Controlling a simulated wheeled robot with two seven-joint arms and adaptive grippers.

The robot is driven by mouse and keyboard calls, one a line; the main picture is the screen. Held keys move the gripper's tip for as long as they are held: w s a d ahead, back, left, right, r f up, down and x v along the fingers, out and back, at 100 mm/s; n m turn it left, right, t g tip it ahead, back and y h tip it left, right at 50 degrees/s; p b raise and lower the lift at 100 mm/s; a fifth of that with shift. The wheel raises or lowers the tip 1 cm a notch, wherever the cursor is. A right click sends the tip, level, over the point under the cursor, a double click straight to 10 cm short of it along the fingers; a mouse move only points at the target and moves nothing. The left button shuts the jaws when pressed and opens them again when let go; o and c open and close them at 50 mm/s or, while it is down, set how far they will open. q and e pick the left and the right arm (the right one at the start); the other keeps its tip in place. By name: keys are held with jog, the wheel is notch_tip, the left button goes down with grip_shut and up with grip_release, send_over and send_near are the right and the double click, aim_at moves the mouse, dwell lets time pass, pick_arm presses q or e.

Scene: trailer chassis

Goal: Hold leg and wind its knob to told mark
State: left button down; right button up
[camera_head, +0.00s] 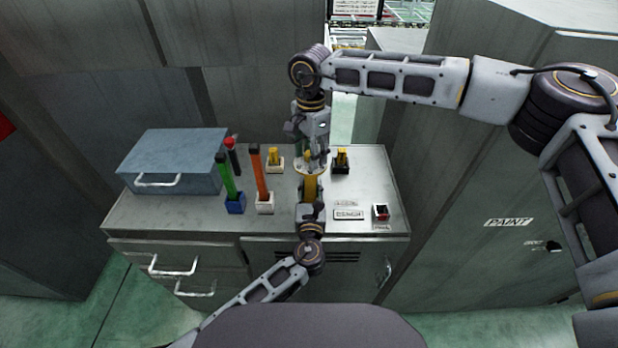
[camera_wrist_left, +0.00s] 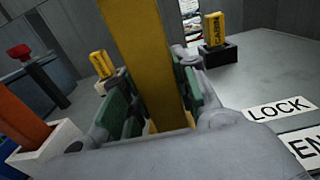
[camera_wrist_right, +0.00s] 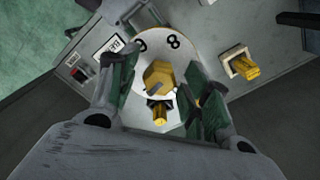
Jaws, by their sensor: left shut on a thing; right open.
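A yellow leg (camera_head: 311,187) stands on the cabinet top, with a white numbered dial (camera_wrist_right: 190,62) at its upper end. My left gripper (camera_wrist_left: 150,105) is shut on the leg, its green pads on either side of the yellow shaft. A yellow six-sided knob (camera_wrist_right: 158,75) sits at the middle of the dial. My right gripper (camera_wrist_right: 163,92) is open above the dial, one finger on each side of the knob; contact cannot be told. An 8 and a partly hidden digit, perhaps a 9, show on the dial. The other marks are hidden.
A yellow piece in a white block (camera_head: 275,164) and another in a black block (camera_head: 342,164) flank the leg. Green (camera_head: 226,178) and orange (camera_head: 259,175) handles and a blue-grey box (camera_head: 172,160) stand left. Labels (camera_head: 348,214) and a red switch (camera_head: 381,212) are right.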

jog(key=shift+n, duration=2.3)
jog(key=shift+c, duration=0.2)
jog(key=c, duration=0.7)
jog(key=shift+c, duration=0.2)
jog(key=shift+m, duration=2.4)
